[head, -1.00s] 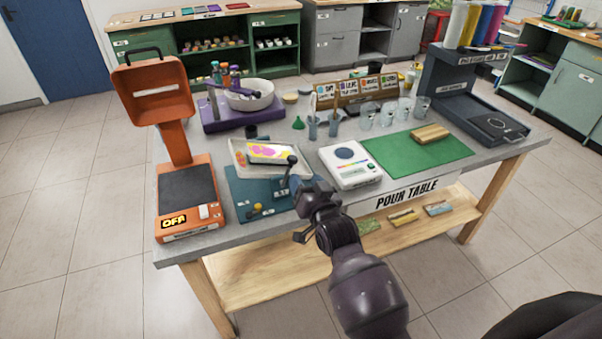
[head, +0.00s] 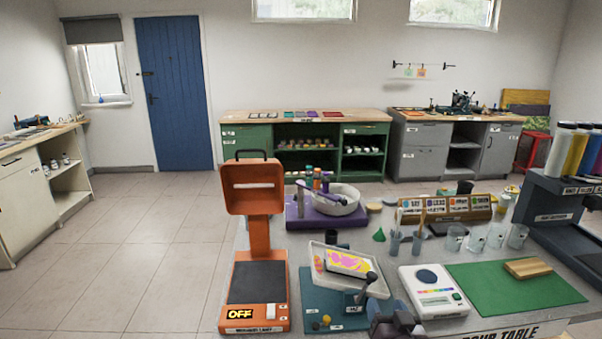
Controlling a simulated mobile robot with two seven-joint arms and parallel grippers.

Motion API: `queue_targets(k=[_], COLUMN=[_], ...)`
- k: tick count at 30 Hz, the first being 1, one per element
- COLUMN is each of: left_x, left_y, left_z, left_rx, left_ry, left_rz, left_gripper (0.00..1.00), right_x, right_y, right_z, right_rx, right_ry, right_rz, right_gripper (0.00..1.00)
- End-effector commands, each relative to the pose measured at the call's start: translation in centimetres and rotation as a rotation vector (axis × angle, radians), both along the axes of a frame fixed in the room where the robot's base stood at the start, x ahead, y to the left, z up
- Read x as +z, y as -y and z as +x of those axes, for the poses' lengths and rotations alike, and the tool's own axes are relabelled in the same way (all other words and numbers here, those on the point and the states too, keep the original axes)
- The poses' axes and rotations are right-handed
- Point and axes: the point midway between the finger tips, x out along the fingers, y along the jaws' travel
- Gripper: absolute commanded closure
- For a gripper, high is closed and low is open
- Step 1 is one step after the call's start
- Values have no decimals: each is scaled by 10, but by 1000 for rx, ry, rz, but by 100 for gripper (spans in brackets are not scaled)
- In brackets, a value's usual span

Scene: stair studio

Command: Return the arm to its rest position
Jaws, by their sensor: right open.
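My right gripper (head: 397,325) shows only in part at the bottom edge of the head view, in front of the pour table (head: 400,251). Most of the right arm is below the frame. My left gripper is not in view.
An orange lamp device (head: 255,250) marked OFF stands at the table's left. A green mat (head: 500,290), cups (head: 476,236) and a dark stand (head: 548,212) are at right. Floor (head: 130,255) at left is clear.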

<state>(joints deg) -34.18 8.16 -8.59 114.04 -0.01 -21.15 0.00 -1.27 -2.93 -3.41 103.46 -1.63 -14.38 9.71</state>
Motion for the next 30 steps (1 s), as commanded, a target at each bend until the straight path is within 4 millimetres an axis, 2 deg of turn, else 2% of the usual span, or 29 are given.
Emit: queue_targets(k=[1,8,11,18,21,25,30], left_x=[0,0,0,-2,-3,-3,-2], left_y=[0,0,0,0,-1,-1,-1], left_z=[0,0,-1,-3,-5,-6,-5], left_rx=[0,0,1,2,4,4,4], left_ry=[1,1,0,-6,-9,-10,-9], left_rz=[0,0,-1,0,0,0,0], left_gripper=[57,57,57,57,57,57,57], right_x=[-12,-53,-77,-131,-147,-159,-162], right_y=[8,29,40,63,70,75,76], right_z=[-14,-70,-104,-197,-226,-247,-252], right_rx=[-1,9,16,28,29,26,24], right_ry=[-34,-154,-224,-396,-450,-491,-502], right_rz=[-48,-177,-224,-282,-290,-294,-293], right_gripper=[45,45,45,45,45,45,45])
